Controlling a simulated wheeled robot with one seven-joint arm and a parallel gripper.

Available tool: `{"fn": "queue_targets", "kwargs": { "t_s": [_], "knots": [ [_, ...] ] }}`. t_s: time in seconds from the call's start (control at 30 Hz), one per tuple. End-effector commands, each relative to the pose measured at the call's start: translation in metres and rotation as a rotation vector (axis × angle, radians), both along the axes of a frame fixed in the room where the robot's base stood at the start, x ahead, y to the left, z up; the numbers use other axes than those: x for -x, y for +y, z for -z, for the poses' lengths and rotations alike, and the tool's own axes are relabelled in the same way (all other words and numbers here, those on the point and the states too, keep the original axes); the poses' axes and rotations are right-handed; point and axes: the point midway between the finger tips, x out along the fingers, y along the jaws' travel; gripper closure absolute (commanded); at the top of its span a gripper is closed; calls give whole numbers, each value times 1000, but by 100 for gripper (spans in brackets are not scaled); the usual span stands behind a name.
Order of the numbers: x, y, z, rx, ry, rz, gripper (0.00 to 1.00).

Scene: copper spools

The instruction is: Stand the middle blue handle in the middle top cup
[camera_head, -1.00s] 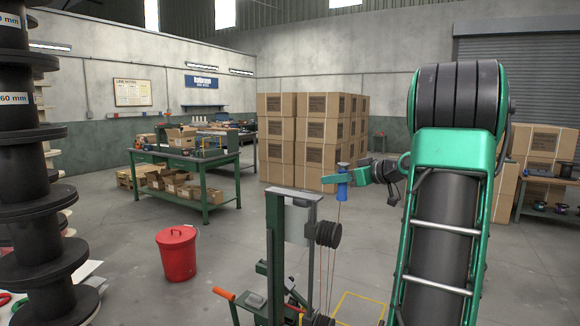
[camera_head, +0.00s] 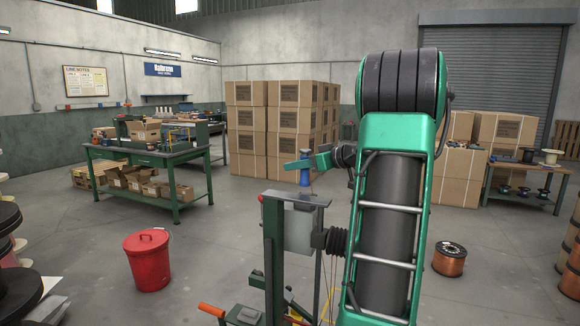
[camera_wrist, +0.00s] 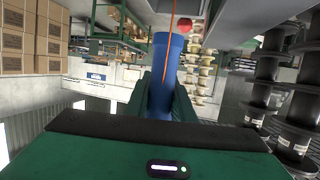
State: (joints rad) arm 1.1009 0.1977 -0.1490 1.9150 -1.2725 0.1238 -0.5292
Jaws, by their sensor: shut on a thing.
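My gripper (camera_head: 308,162) is at the end of my green arm, right of centre in the head view. It is shut on a blue handle (camera_head: 305,172), which stands roughly upright between the fingers. In the wrist view the blue handle (camera_wrist: 166,75) shows between the green fingers, with a thin orange cord along it. In the head view, the handle appears above a grey plate (camera_head: 297,198) on a dark green stand (camera_head: 274,245); whether they touch cannot be told. I cannot make out the middle top cup.
A red bin (camera_head: 148,262) stands left on the floor. A green workbench (camera_head: 150,160) and stacked cartons (camera_head: 275,125) are behind. A copper spool (camera_head: 449,260) is on the floor at right, with a spool table (camera_head: 525,170) beyond. Dark flanges (camera_head: 12,255) sit at the left edge.

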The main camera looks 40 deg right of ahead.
Motion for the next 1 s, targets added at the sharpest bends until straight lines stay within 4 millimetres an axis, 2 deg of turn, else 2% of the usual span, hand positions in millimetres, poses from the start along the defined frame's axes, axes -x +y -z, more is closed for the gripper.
{"fn": "queue_targets", "kwargs": {
  "t_s": [1.0],
  "knots": [
    [0, 0, 52, -2, 0, 0, 100]
  ]
}}
